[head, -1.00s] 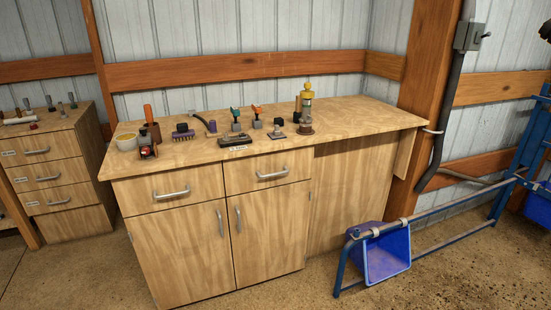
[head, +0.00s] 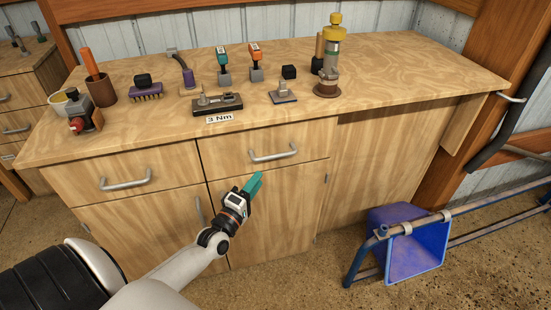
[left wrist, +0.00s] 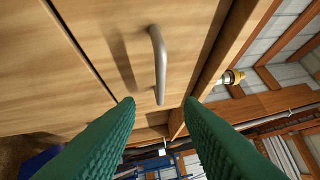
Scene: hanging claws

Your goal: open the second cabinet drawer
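The wooden cabinet (head: 120,165) has two drawers side by side under its top. The right drawer (head: 232,160) is closed and has a curved metal handle (head: 273,155). My left gripper (head: 257,182), with green fingers, is in front of the cabinet just below that handle. In the left wrist view, the fingers (left wrist: 160,105) are spread apart and empty. The handle (left wrist: 158,65) shows ahead of them, its lower end in line with the gap. It appears apart from the fingers. My right gripper is not in view.
The left drawer handle (head: 126,181) and cabinet doors lie beside and below. Tools and a yellow-topped bottle (head: 330,60) stand on the countertop (head: 400,70). A blue bin (head: 415,250) hangs on a blue rail at the right.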

